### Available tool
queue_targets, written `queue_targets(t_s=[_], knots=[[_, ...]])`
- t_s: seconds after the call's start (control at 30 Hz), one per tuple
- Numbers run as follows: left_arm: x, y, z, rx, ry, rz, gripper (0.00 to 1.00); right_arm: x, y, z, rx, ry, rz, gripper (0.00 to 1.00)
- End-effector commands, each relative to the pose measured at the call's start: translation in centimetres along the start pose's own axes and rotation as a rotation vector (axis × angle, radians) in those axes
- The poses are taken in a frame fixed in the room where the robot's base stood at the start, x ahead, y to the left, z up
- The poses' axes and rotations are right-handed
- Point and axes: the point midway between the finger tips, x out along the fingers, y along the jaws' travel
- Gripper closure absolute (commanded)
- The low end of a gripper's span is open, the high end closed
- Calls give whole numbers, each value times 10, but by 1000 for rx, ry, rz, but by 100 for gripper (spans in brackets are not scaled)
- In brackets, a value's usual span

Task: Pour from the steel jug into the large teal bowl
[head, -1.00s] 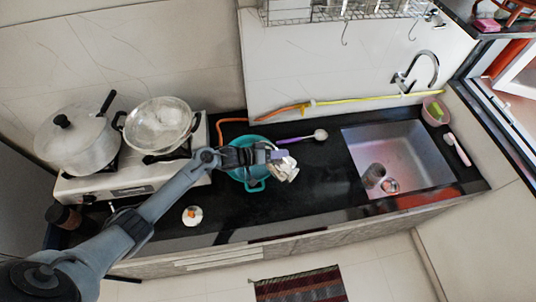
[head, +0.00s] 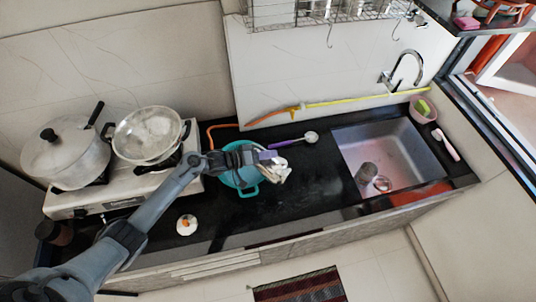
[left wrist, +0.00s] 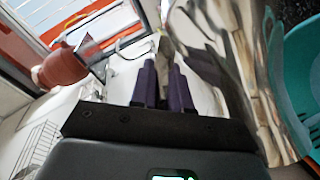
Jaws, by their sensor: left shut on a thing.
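My left gripper (head: 264,156) is shut on the steel jug (head: 280,171), apparently at its handle, in the head view. The jug is shiny and reflective, looks tilted, and is held at the right side of the large teal bowl (head: 250,191). The arm and gripper cover part of the bowl, so its inside is mostly hidden. In the left wrist view, the purple fingers (left wrist: 164,88) close on a thin grey part, with the jug's mirror-like body (left wrist: 222,60) beside them. The teal bowl (left wrist: 302,75) shows at the right edge. My right gripper is not seen.
The stove at left holds a lidded pot (head: 66,155) and a metal strainer pan (head: 148,135). The sink (head: 405,150) is at right. The black counter between bowl and sink is clear.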

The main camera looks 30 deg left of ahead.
Motion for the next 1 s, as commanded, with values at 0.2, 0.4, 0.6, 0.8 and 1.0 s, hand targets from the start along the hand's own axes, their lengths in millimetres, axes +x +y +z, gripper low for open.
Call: queue_targets(t_s=[0.2, 0.4, 0.6, 0.8, 1.0], knots=[[0, 1, -1, 1, 2, 2, 100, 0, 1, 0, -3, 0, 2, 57], [0, 1, -2, -4, 3, 6, 100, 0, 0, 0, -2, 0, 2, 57], [-4, 0, -6, -32, 9, 28, 100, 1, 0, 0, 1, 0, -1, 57], [-7, 1, -10, -69, 16, 59, 100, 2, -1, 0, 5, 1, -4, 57], [-10, 1, -14, -97, 22, 80, 100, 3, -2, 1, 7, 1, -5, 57]])
